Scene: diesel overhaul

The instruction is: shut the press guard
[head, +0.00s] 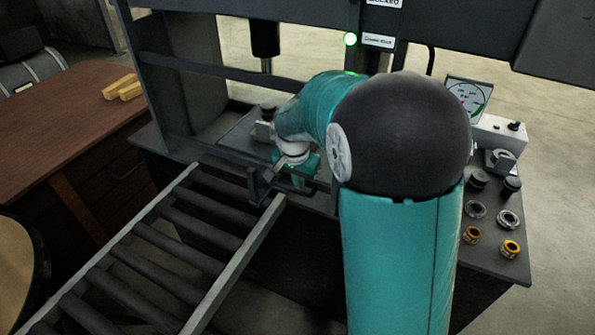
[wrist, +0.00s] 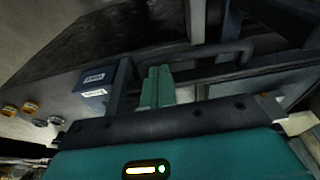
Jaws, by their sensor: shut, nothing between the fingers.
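The press is a dark steel frame at the back of the head view. A dark crossbar (head: 222,69), which looks like part of the press guard, runs slantwise behind my arm. My arm covers much of the guard, so I cannot tell how far open it is. My gripper (head: 283,184) is low in front of the press, at the far end of the roller conveyor. In the wrist view my shut, empty teal fingers (wrist: 157,78) are beside a dark bent bar like a handle (wrist: 215,62). I cannot tell whether they touch it.
The roller conveyor (head: 237,262) runs from the press to the lower left. A wooden bench (head: 55,125) stands at left. Small rings and fittings (head: 508,219) lie on the dark ledge at right, near a gauge (head: 468,95).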

